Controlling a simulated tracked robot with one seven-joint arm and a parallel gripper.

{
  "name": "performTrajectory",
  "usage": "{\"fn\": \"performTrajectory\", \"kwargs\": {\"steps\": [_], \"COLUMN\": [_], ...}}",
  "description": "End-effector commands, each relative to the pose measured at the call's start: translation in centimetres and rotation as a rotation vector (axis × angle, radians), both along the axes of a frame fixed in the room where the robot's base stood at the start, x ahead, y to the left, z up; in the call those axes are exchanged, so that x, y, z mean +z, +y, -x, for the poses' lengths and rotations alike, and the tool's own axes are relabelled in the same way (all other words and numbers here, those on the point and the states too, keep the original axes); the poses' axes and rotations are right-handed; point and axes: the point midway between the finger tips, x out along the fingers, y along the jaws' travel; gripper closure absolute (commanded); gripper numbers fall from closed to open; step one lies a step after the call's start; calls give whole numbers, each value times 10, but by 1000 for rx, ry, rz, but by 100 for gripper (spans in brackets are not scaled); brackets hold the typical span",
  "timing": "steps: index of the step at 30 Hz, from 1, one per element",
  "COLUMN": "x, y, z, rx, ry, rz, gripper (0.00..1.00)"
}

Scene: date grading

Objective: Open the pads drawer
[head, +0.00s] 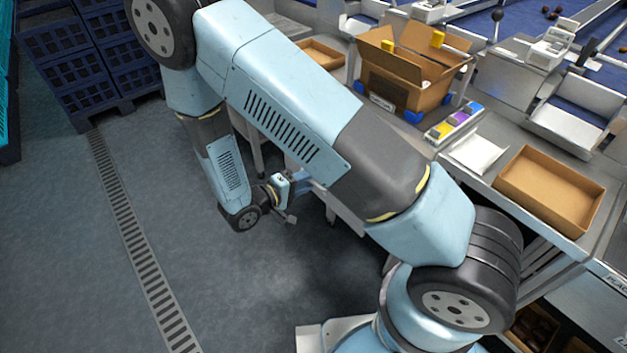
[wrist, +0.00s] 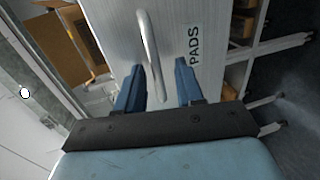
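The pads drawer (wrist: 115,30) shows in the wrist view as a pale front with a "PADS" label (wrist: 194,45) and a curved metal bar handle (wrist: 149,50). My gripper (wrist: 158,82) is open, with one blue finger on each side of the handle's near end. Gaps show between the fingers and the bar, and I cannot tell how deep the fingers reach around it. In the head view my gripper (head: 292,200) is low beside the bench, partly hidden by my arm. The drawer front is hidden there.
The bench holds an open carton (head: 410,88), an empty cardboard tray (head: 550,190), a white sheet (head: 475,155) and a strip of coloured pads (head: 455,121). Blue crates (head: 85,60) stand at the back left. The grey floor left of my arm is clear.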

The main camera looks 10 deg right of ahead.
Motion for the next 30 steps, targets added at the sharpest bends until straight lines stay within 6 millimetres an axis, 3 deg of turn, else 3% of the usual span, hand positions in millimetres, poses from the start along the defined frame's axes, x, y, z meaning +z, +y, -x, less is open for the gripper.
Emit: {"fn": "performTrajectory", "kwargs": {"steps": [6, 11, 24, 30], "x": [1, 4, 20, 25], "y": [1, 13, 82, 103], "z": [1, 8, 53, 67], "rx": [-1, 2, 2, 1], "ry": [-2, -3, -2, -1], "rz": [1, 2, 0, 1], "gripper": [63, 63, 63, 63]}}
